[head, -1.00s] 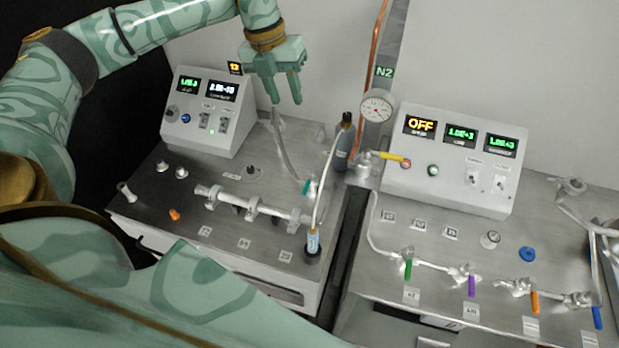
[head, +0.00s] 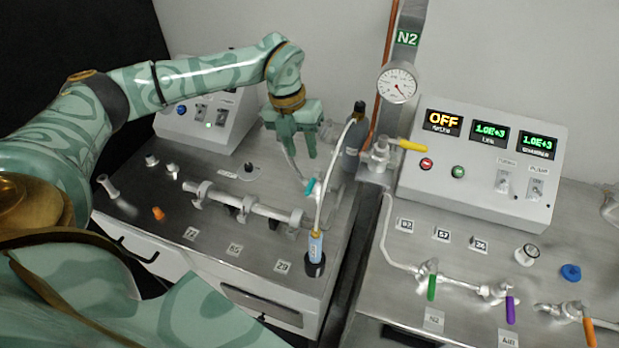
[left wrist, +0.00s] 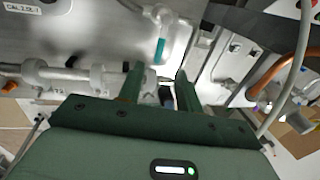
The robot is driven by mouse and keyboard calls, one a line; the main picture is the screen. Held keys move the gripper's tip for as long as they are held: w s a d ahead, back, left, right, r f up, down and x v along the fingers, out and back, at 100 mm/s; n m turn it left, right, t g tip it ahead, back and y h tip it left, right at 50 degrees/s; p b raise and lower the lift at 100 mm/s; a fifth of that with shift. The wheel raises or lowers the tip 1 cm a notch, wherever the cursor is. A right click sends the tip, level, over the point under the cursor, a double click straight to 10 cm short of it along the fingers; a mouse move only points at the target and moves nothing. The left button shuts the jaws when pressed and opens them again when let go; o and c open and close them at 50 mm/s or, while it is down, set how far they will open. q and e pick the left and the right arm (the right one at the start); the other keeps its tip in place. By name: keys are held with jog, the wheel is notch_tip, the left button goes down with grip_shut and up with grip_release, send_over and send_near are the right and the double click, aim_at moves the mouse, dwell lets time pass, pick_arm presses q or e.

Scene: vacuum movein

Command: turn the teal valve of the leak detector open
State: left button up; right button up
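The teal valve handle (head: 309,187) is a small lever on a metal fitting at the right end of the left bench's pipe. It also shows in the left wrist view (left wrist: 160,50), pointing away from the fitting. My left gripper (head: 301,156) is above and slightly behind the handle in the head view, apart from it. In the left wrist view, its two fingers (left wrist: 158,88) are spread with nothing held between them, and the handle lies beyond the fingertips. My right gripper is not in view.
A dark bottle (head: 352,145) and a thin hose leading to a blue-labelled cylinder (head: 315,250) stand close to the right. A yellow-handled valve (head: 411,145) and a gauge (head: 397,84) are farther right. A display box (head: 205,115) is behind left.

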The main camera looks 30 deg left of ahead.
aim_at(311, 182)
pick_arm(q)
jog(key=f, duration=0.3)
jog(key=d+f, duration=0.1)
jog(key=f, duration=0.5)
jog(key=shift+w+d+f+b, duration=0.15)
jog(key=shift+w+d+b, duration=0.1)
jog(key=shift+d+b, duration=0.15)
grip_shut()
